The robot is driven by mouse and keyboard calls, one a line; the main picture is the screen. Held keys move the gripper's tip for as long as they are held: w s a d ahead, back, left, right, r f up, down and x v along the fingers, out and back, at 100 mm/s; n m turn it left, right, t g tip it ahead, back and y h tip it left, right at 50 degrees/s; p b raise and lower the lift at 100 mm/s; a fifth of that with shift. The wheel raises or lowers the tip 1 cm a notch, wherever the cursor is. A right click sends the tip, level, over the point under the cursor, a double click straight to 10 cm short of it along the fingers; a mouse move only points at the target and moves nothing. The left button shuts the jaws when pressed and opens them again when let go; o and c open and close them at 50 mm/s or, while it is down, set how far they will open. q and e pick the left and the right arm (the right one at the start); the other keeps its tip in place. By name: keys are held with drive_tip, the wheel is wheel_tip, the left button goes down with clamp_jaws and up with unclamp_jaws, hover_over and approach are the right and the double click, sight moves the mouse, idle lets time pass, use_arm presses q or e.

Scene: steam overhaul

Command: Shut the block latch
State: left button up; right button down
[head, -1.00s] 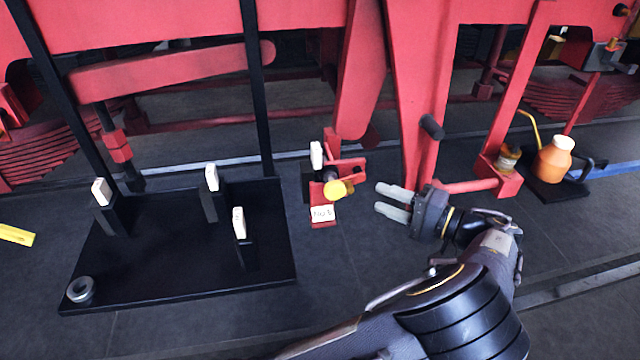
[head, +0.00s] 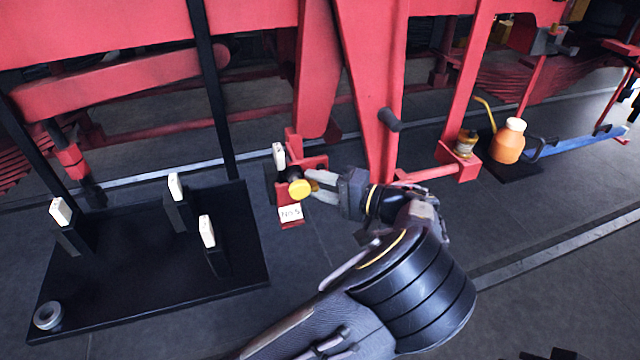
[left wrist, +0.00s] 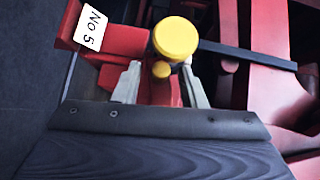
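The block latch is a small red assembly (head: 290,212) with a yellow round knob (head: 300,189) and a white label reading "No 5", beside a white-topped block (head: 279,156). My left gripper (head: 318,187) reaches in from the right with its fingertips right at the knob. In the left wrist view the knob (left wrist: 176,38) stands between and just beyond the two spread grey fingers (left wrist: 160,84). A smaller yellow piece (left wrist: 161,70) sits below the knob, between the fingers. I cannot see firm contact. My right gripper is not in view.
A black tray (head: 150,295) with several white-topped posts and a metal ring (head: 48,316) lies at the left. Red locomotive framework (head: 365,90) rises behind. An orange jug (head: 508,142) and a brown jar (head: 465,144) stand at the right.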

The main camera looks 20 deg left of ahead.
use_arm(q)
drive_tip(key=c, duration=0.8)
drive_tip(key=shift+r+m+t+y, duration=0.2)
drive_tip(key=shift+m+t+y, duration=0.1)
drive_tip(key=shift+m+y, duration=0.85)
drive_tip(key=o, duration=0.8)
drive_tip(key=shift+d, duration=0.1)
